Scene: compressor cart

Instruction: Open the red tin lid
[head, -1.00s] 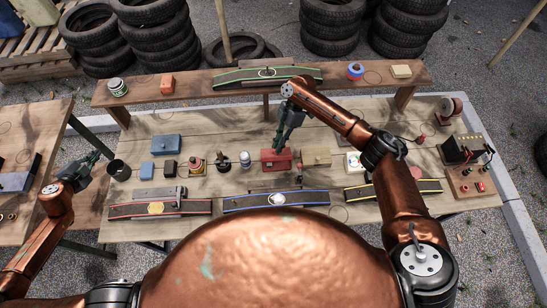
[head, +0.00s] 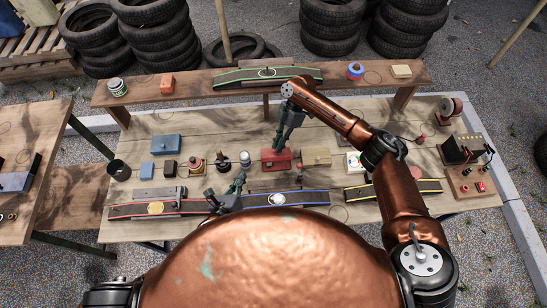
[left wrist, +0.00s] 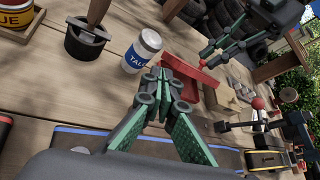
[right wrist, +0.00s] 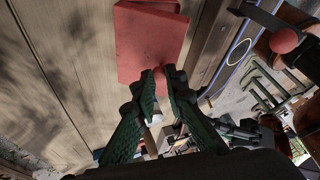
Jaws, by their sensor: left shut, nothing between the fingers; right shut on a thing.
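The red tin (head: 275,161) stands on the middle of the workbench. My right gripper (head: 279,146) points down at it and is shut on a small red knob, which shows between the fingertips in the right wrist view (right wrist: 163,76). The tin's flat red surface (right wrist: 148,45) lies just beyond. Whether the lid is raised I cannot tell. My left gripper (head: 239,180) is shut and empty, to the left of and nearer than the tin. In the left wrist view its closed fingers (left wrist: 165,78) partly cover the tin (left wrist: 192,76).
A white-and-blue can (head: 244,159) stands left of the tin, and a tan box (head: 316,156) right of it. A blue-edged strip (head: 276,201) lies in front. A blue box (head: 166,144) and a dark cup (head: 119,170) are farther left. A raised shelf (head: 200,82) runs behind.

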